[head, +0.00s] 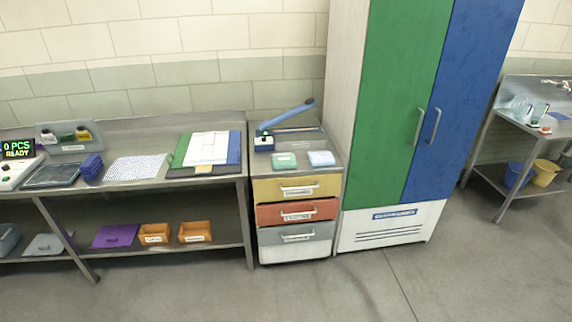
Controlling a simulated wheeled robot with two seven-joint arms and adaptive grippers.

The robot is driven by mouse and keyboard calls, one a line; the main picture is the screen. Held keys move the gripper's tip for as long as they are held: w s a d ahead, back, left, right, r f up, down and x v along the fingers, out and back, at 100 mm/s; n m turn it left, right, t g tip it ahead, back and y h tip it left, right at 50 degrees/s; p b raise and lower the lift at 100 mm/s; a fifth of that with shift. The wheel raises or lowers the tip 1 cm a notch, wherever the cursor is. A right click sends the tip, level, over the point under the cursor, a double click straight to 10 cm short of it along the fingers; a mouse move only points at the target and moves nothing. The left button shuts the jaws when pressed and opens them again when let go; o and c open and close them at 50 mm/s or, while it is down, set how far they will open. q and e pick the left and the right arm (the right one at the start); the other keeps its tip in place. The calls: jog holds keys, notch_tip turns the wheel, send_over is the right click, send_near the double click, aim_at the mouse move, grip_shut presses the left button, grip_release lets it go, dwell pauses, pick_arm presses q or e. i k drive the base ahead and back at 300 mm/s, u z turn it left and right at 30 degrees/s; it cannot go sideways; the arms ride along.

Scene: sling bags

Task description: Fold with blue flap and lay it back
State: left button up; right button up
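A flat folding board (208,148) lies on the left steel bench near its right end. Its middle is white, with a green part at its left and a blue flap (234,148) along its right side. The blue flap appears to lie flat. A small yellow piece (203,169) is at the board's front edge. A white patterned sheet (136,168) lies to the left of the board. Neither of my grippers is in view.
A drawer unit (297,187) beside the bench carries a blue-handled device (287,117), a green pad (284,161) and a blue pad (321,158). A tall green-and-blue cabinet (392,214) stands right of it. Blue stacked items (91,166) sit left. The floor in front is clear.

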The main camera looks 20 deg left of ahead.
aim_at(234, 150)
jog(key=z, duration=0.6)
jog(key=i, duration=1.45)
jog(key=u, duration=1.55)
jog(key=i, duration=0.8)
jog(key=u, duration=0.9)
